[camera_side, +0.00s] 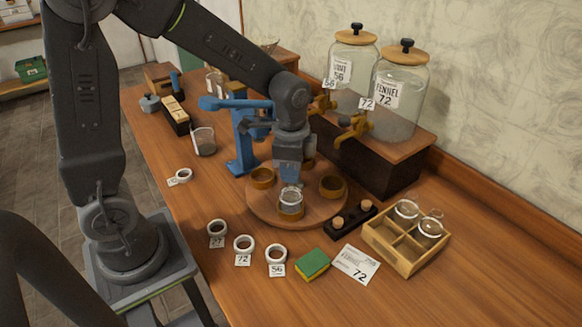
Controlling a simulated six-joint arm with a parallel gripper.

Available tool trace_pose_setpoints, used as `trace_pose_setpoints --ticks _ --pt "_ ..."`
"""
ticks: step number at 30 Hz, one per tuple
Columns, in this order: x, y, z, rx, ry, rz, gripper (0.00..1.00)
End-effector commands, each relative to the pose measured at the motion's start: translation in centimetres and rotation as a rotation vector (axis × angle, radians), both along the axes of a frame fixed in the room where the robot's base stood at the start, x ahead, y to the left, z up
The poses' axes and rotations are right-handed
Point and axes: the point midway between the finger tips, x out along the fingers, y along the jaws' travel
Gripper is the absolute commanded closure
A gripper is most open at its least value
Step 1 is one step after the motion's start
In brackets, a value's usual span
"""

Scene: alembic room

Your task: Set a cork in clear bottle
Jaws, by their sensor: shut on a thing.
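A clear bottle (290,202) stands upright in a cup on the round wooden turntable (318,217). My gripper (290,183) points down right over the bottle's mouth, shut on what seems to be a cork. The blue fingers hide the held piece and the mouth, so I cannot tell whether it touches the bottle or sits in it. Two corks, one nearer (338,221) and one farther (366,205), show in the black rack (352,219) right of the turntable.
Two empty-looking cups stand on the turntable, left (262,178) and right (333,186). A blue press (243,140) is close behind my gripper. A divided crate (404,256) with jars, a sponge (313,264), a card (357,264) and tagged rings (245,244) lie in front. Large jars (400,95) stand behind.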

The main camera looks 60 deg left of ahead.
Motion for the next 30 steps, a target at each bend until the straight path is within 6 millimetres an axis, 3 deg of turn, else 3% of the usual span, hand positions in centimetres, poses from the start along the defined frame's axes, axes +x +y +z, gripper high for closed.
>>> trace_pose_setpoints --ticks 14,15,24,28,30 --pt "-0.03 0.00 -0.31 -0.001 0.001 0.000 1.00" --pt "-0.02 -0.01 -0.31 0.000 0.000 0.000 0.77" --pt "-0.01 0.00 -0.31 0.000 0.000 0.000 0.49" --pt "-0.01 0.00 -0.31 0.000 0.000 0.000 0.49" --pt "-0.01 0.00 -0.31 0.000 0.000 0.000 0.45"
